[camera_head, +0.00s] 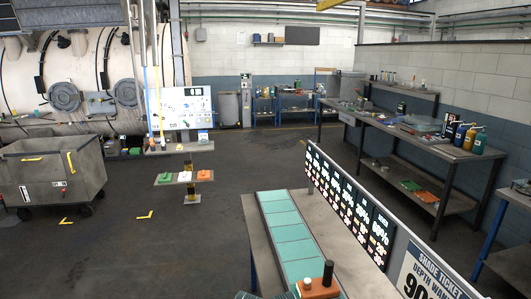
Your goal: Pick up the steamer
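I cannot single out a steamer with certainty. At the bottom of the head view, an orange-brown block (318,289) with a dark upright cylinder (328,273) stands at the near end of a strip of pale green panels (287,232) on the near table (338,247). A dark green ribbed thing (246,295) is cut off by the bottom edge beside it. Neither of my grippers shows in this view.
A display board (350,203) edges the near table's right side. A long workbench (425,142) with bottles stands at the right wall. A grey wheeled cart (50,172) stands left, before a large cylindrical machine. A stand (186,176) holds small coloured items. The floor between is clear.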

